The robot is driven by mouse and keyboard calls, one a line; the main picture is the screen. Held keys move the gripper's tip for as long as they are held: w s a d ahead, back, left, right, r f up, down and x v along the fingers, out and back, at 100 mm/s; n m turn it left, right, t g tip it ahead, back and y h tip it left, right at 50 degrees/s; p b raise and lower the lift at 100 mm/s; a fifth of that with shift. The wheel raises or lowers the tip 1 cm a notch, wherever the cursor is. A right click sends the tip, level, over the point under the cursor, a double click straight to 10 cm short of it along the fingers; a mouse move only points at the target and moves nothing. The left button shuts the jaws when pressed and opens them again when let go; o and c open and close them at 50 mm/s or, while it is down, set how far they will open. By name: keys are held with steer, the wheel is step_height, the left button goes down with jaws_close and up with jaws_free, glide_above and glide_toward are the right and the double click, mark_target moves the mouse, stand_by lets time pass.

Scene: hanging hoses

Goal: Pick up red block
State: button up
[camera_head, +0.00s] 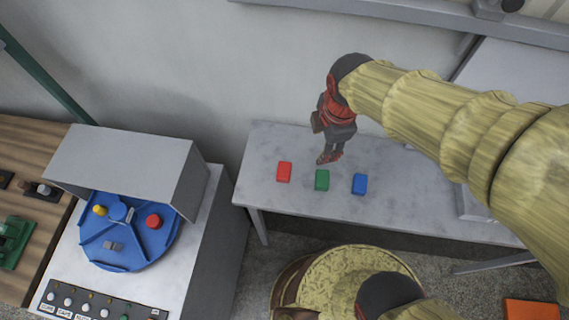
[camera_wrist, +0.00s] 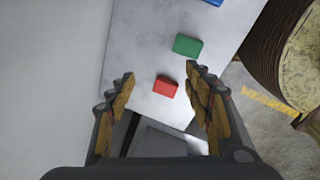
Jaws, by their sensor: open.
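The red block (camera_head: 284,172) lies on the grey table (camera_head: 300,138), leftmost in a row of three. A green block (camera_head: 322,180) lies to its right and a blue block (camera_head: 360,184) lies beyond that. My gripper (camera_head: 328,160) hangs above the table, over the area behind the green block in the head view. In the wrist view my gripper (camera_wrist: 158,82) is open and empty. There the red block (camera_wrist: 166,86) appears between the two fingers, beyond their tips, with no finger touching it. The green block (camera_wrist: 187,45) shows farther up.
A machine with a blue round plate (camera_head: 130,232) and a grey hood (camera_head: 125,165) stands left of the table. A wall (camera_head: 230,70) runs behind. The table front around the blocks is clear. An orange object (camera_head: 530,309) is at the lower right.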

steer(key=a+f+n+g+p, duration=0.1)
steer(key=a+f+n+p, duration=0.1)
steer(key=a+n, duration=0.35)
steer(key=n+g+p, duration=0.1)
steer(key=n+p, duration=0.1)
steer(key=n, duration=0.6)
glide_above(284, 170)
steer(key=shift+h, duration=0.4)
steer(key=f, duration=0.4)
steer(key=shift+w+a+f, duration=0.1)
steer(key=shift+w+f, duration=0.05)
steer(key=shift+w, duration=0.05)
steer(key=shift+s+a+f, duration=0.1)
steer(key=shift+f, duration=0.2)
steer(key=shift+f+n, duration=0.25)
steer(key=shift+f, duration=0.65)
steer(key=f, duration=0.3)
steer(key=f+b, duration=0.1)
steer(key=f, duration=0.2)
steer(key=shift+s+d, duration=0.1)
steer(key=shift+d, duration=0.1)
steer(key=shift+r, duration=0.1)
steer(key=shift+c, duration=1.1)
steer(key=c, duration=1.1)
steer(key=shift+r, duration=0.1)
